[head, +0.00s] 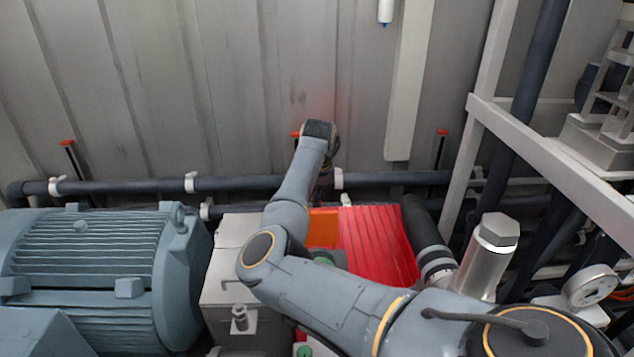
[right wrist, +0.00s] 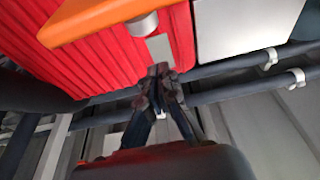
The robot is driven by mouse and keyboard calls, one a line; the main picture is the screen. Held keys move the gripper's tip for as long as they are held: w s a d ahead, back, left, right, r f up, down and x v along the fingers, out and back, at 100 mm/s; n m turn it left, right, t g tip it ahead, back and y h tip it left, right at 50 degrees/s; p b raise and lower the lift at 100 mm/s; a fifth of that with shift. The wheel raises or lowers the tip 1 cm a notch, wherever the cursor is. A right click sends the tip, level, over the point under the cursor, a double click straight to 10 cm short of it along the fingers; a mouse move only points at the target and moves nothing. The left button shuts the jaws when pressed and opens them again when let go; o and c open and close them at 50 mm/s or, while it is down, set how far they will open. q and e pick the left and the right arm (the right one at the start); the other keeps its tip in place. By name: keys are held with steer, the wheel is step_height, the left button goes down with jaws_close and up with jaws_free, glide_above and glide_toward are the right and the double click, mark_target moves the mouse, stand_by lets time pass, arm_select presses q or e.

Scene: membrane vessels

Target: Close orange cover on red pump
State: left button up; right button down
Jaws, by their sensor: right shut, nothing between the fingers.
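The red pump (head: 378,245) with its ribbed housing stands at centre in the head view, partly behind my right arm. The orange cover (head: 322,228) shows as a small panel at its left, partly hidden by my arm; its angle is hard to tell. In the right wrist view the orange cover (right wrist: 110,20) sticks out as a slab across the red ribbed pump (right wrist: 90,60), with a grey cylinder below its edge. My right gripper (right wrist: 160,70) is shut and empty, its fingertips near a grey plate on the pump; contact cannot be told. My left gripper is not in view.
A blue-grey motor (head: 95,265) stands at the left. A silver cylinder (head: 490,255) and a pale frame (head: 560,150) stand at the right. Dark pipes (head: 120,186) run along the corrugated wall behind the pump. Space between pump and wall is narrow.

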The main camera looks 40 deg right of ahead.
mark_target(318, 225)
steer(key=s+a, duration=0.1)
steer(key=s+a+p, duration=0.1)
steer(key=s, duration=0.1)
steer(key=shift+a+r, duration=0.25)
steer(key=shift+r, duration=0.1)
steer(key=shift+s, duration=0.1)
